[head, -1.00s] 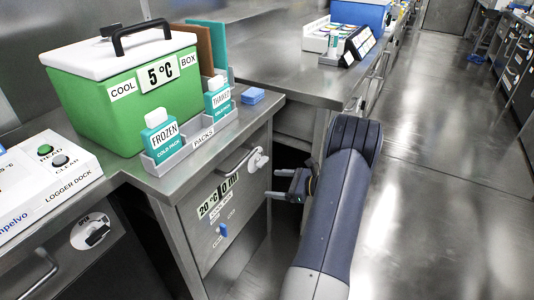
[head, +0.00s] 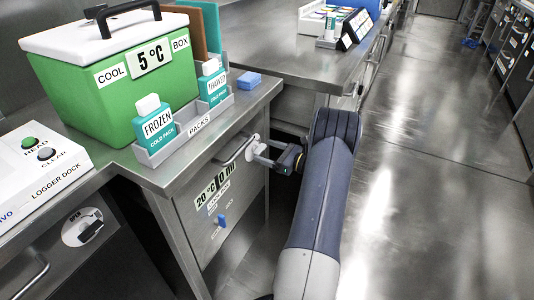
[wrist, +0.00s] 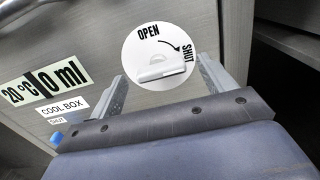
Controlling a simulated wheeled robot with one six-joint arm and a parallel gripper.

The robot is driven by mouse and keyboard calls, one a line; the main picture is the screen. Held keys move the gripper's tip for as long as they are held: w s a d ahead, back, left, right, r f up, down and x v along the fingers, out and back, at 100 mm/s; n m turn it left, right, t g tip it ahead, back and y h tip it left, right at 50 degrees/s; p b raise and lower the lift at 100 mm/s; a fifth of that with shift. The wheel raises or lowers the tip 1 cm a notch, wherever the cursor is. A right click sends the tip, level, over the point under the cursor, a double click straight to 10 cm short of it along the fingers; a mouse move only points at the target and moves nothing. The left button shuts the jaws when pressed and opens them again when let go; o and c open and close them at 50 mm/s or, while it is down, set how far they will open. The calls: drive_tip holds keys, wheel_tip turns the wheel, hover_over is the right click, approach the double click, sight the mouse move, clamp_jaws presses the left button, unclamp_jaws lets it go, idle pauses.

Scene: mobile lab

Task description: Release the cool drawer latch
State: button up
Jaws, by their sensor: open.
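The drawer front (head: 239,203), labelled COOL BOX, carries a round white latch plate (head: 252,149) near its upper right corner. In the wrist view the latch plate (wrist: 155,40) shows the words OPEN and SHUT with a curved arrow. A pale latch lever (wrist: 163,69) lies nearly level across its lower part. My gripper (head: 262,152) is in front of the latch. In the wrist view my gripper (wrist: 163,72) is open, one finger on each side of the lever. I cannot tell whether a finger touches it.
A bar handle (head: 236,151) is left of the latch, and a small blue knob (head: 221,221) lower down. Above, the counter holds a green cool box (head: 115,95), cold packs in a grey rack (head: 186,134) and a blue block (head: 249,80). Open floor (head: 430,180) lies right.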

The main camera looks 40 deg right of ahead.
drive_tip(key=shift+w+a, duration=0.1)
drive_tip(key=shift+w, duration=0.2)
drive_tip(key=shift+c, duration=0.4)
drive_tip(key=c, duration=0.9)
